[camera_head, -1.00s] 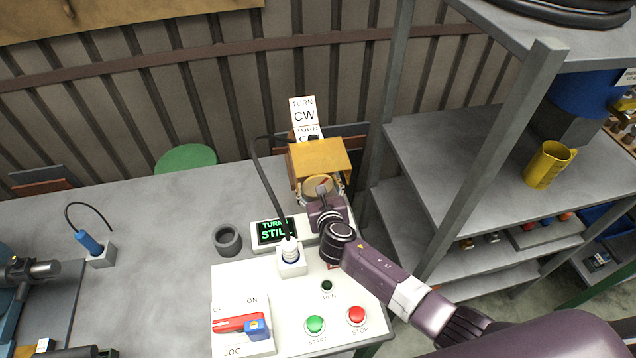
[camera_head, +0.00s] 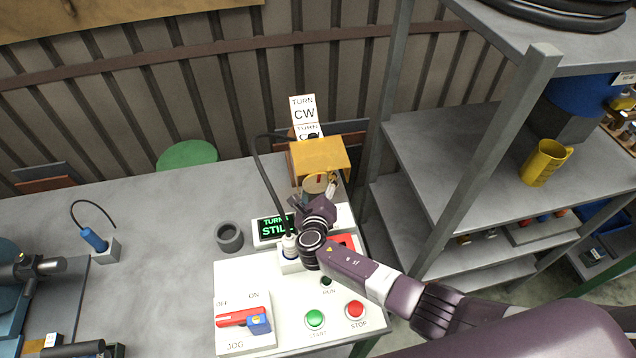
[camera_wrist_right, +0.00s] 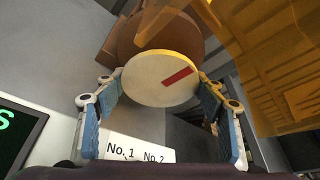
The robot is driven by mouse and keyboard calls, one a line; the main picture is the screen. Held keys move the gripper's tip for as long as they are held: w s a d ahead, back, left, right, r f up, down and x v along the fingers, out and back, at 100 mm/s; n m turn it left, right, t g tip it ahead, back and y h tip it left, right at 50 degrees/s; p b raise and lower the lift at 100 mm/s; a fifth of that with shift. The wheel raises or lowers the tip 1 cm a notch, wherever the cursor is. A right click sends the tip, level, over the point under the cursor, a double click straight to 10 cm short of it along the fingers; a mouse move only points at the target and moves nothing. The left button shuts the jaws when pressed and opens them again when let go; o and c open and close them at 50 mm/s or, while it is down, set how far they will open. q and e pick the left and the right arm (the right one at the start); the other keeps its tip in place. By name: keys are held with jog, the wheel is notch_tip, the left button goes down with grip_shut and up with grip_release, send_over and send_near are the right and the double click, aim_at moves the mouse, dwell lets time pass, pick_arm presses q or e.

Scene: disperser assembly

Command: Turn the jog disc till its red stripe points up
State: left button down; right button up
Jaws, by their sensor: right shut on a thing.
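The jog disc (camera_head: 312,186) is a pale round plate on the brown body under the yellow hood. Its red stripe (camera_head: 319,179) runs from near the middle to the rim and points nearly straight up in the head view. In the right wrist view, the disc (camera_wrist_right: 140,84) shows its stripe (camera_wrist_right: 178,77) slanting up to the right. My right gripper (camera_wrist_right: 159,82) is shut on the disc, with one blue-padded finger on each side of the rim. In the head view, my right wrist hides the lower front of the disc. My left gripper is not in view.
The yellow hood (camera_head: 320,155) sits close above the disc. A display (camera_head: 272,230) reading "TURN STILL" and a black-cabled white plug stand left of my right wrist.

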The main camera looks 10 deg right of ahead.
dwell(0.3)
jog(key=o, duration=1.1)
